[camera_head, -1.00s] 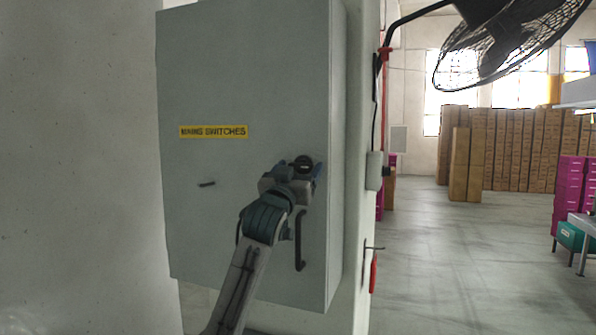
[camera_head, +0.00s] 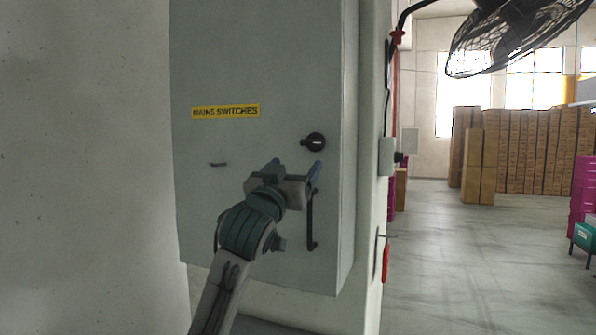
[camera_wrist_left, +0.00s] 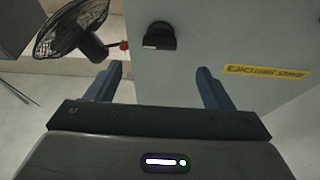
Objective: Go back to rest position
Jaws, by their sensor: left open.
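My left gripper (camera_head: 294,172) is in front of a grey electrical cabinet (camera_head: 265,60), with its blue fingers apart and nothing between them. It is a little below the black rotary switch (camera_head: 314,142) on the cabinet door. In the left wrist view the gripper (camera_wrist_left: 160,85) is open, and the switch (camera_wrist_left: 159,37) lies beyond the fingertips, apart from them. A black door handle (camera_head: 311,222) runs down just right of the gripper. My right gripper is not in view.
A yellow "MAINS SWITCHES" label (camera_head: 225,112) is on the cabinet. A black fan (camera_head: 515,38) hangs at upper right. Stacked brown boxes (camera_head: 525,150) stand far back. Magenta crates (camera_head: 583,195) are at the right edge. The floor (camera_head: 440,260) right of the cabinet is clear.

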